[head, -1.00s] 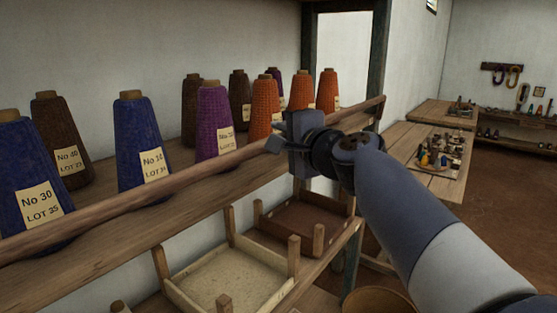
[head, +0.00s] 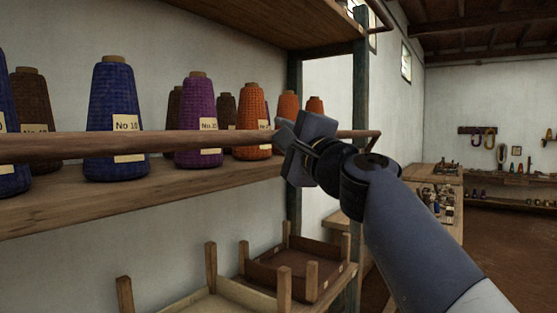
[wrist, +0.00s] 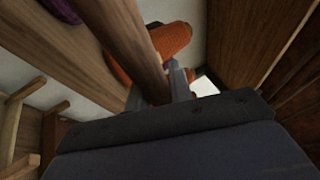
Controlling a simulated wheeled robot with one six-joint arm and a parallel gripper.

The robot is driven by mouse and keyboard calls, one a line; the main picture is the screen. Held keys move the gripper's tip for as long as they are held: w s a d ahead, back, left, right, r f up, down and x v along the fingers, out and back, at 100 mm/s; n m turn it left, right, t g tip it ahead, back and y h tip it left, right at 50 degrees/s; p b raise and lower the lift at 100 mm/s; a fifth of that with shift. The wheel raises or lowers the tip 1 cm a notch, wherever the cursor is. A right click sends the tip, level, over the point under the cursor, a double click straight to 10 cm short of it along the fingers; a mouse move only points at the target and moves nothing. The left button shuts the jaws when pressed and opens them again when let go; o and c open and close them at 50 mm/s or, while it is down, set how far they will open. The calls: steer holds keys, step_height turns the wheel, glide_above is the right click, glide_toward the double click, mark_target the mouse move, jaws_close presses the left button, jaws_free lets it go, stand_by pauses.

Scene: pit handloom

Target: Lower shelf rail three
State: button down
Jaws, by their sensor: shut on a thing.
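The shelf rail (head: 90,146) is a long round wooden bar along the front of the cone shelf (head: 130,197). It passes in front of the yarn cones at about their lower half, above the shelf board. My gripper (head: 288,137) is shut on the rail near its right end, which meets a bracket by the dark post (head: 354,90). In the wrist view the rail (wrist: 122,32) runs down between the fingers (wrist: 165,95); the housing hides part of the grip. Cones stand behind the rail: blue (head: 112,90), purple (head: 198,105) and orange (head: 252,108).
An upper shelf (head: 270,18) hangs above. Below are wooden trays with corner posts (head: 300,262). A bench (head: 433,180) with small items stands at the right beyond the post. Floor at the far right (head: 500,240) is clear.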

steer(key=shift+s+d+f+m+t+b, duration=0.3)
steer(key=shift+d+f+m+t+b, duration=0.25)
steer(key=shift+b, duration=1.45)
steer(key=shift+s+d+f+m+t+b, duration=0.15)
steer(key=shift+s+d+f+t+b, duration=0.45)
steer(key=shift+b, duration=1.45)
steer(key=shift+s+d+f+m+t+b, duration=0.25)
steer(key=shift+f+b, duration=0.6)
steer(key=shift+b, duration=1.25)
steer(key=shift+s+d+f+m+t+b, duration=0.15)
steer(key=shift+s+d+f+b, duration=0.45)
steer(key=shift+b, duration=1.45)
steer(key=shift+w+f, duration=0.15)
steer(key=shift+f, duration=0.05)
